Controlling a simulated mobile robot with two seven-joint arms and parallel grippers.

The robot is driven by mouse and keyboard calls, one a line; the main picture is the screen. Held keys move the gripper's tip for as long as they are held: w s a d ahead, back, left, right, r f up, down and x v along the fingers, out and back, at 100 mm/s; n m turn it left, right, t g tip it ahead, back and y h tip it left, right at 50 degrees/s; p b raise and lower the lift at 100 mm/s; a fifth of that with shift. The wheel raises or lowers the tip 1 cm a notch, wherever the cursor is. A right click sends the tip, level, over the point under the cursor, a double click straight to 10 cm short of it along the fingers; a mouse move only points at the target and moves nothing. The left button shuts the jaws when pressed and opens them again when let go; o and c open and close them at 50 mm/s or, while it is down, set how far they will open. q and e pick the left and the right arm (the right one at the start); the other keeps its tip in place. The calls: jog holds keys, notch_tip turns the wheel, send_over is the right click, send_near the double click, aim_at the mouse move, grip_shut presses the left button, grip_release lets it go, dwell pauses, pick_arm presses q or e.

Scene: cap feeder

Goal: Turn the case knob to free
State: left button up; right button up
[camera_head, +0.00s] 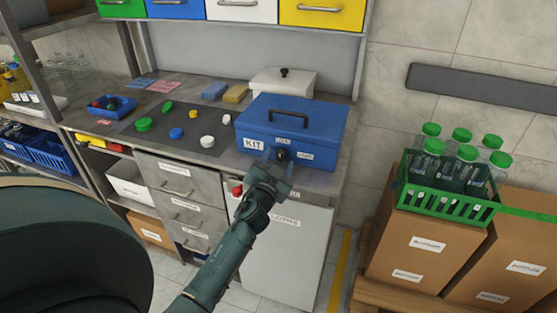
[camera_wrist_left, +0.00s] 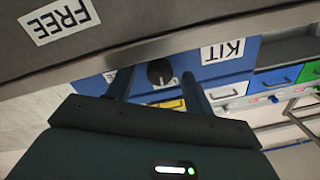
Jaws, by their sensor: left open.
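The blue case (camera_head: 318,122) with a dark handle and a KIT label sits on the bench at its right end. Its black knob (camera_head: 283,154) is on the front face, partly covered by my gripper. My left gripper (camera_head: 279,163) is open in front of the knob. In the left wrist view, which is tilted over, the knob (camera_wrist_left: 160,72) shows between the two open fingers (camera_wrist_left: 157,84), with a pale pointer mark. I cannot tell whether the fingers touch it. Small labels beside the knob are unreadable. My right gripper is not in view.
A FREE label (camera_wrist_left: 59,20) is on a grey surface close to the left wrist camera. A dark mat (camera_head: 180,128) with coloured caps and a blue tray (camera_head: 112,106) lie left of the case. A green crate of bottles (camera_head: 447,188) stands on boxes at right.

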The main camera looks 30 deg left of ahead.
pick_arm(q)
jog(key=shift+w+a, duration=0.15)
jog(key=shift+w, duration=0.25)
jog(key=c, duration=1)
jog(key=shift+o, duration=0.2)
